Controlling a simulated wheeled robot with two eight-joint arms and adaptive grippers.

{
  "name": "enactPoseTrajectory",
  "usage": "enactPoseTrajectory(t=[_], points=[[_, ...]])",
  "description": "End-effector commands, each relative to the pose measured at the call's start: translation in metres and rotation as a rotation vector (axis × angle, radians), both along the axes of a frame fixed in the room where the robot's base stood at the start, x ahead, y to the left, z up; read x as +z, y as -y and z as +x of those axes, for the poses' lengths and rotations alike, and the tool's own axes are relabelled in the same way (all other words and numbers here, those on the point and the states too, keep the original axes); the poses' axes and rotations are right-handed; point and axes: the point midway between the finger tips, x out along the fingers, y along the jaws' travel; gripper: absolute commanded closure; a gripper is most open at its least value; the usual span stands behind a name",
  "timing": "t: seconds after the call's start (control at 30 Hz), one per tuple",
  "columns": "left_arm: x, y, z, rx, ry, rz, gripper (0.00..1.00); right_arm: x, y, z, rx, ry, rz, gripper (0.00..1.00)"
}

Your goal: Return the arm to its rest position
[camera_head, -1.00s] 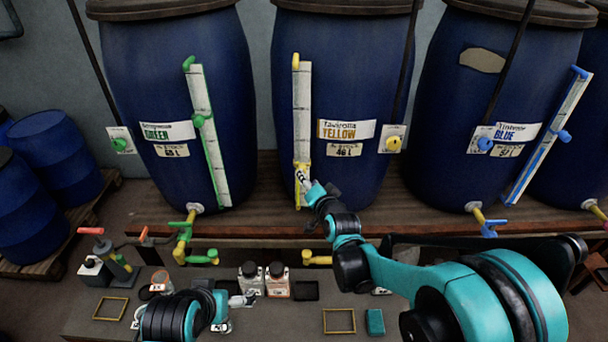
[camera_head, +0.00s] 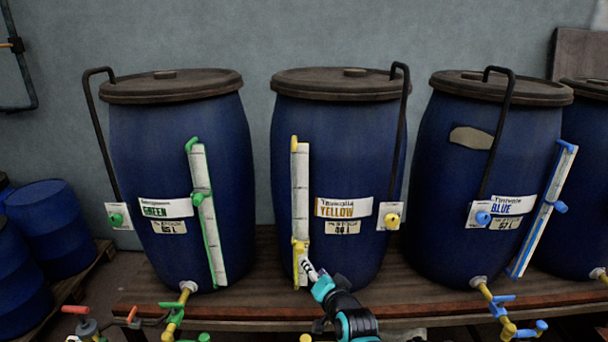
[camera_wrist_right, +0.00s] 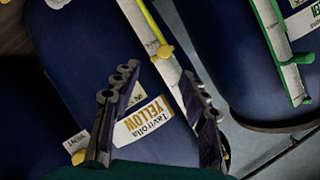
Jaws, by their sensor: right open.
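My right gripper (camera_head: 309,269) is at the lower end of the yellow-fitted sight gauge (camera_head: 300,190) on the middle blue vat (camera_head: 345,262), labelled YELLOW. Its jaws are open. In the right wrist view the two dark fingers of the right gripper (camera_wrist_right: 160,105) stand apart, with the vat's YELLOW label (camera_wrist_right: 143,120) and the gauge strip (camera_wrist_right: 166,70) behind them. I cannot tell whether a finger touches the gauge. My right arm comes in from the bottom edge. My left gripper is not in view.
The GREEN vat (camera_head: 180,255) stands to the left and the BLUE vat (camera_head: 450,240) to the right, on a wooden bench (camera_head: 250,312). Smaller blue drums (camera_head: 50,215) stand far left.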

Motion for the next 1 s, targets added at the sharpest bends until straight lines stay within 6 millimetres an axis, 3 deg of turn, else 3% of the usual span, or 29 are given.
enactPoseTrajectory(t=[0.17, 0.27, 0.5, 0.6, 0.8, 1.0], points=[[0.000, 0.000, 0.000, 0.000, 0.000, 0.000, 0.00, 0.004, 0.037, -0.052, 0.025, -0.097, -0.182, 0.56], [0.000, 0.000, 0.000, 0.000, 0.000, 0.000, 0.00, 0.000, 0.061, -0.094, 0.052, -0.174, -0.307, 0.56], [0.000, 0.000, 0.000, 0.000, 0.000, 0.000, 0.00, -0.025, 0.112, -0.200, 0.133, -0.367, -0.568, 0.56], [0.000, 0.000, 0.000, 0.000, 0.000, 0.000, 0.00, -0.037, 0.127, -0.236, 0.167, -0.433, -0.641, 0.56], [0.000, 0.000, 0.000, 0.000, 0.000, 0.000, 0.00, -0.050, 0.140, -0.272, 0.205, -0.503, -0.712, 0.56], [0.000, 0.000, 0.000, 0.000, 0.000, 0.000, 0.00, -0.052, 0.142, -0.275, 0.210, -0.510, -0.719, 0.56]])
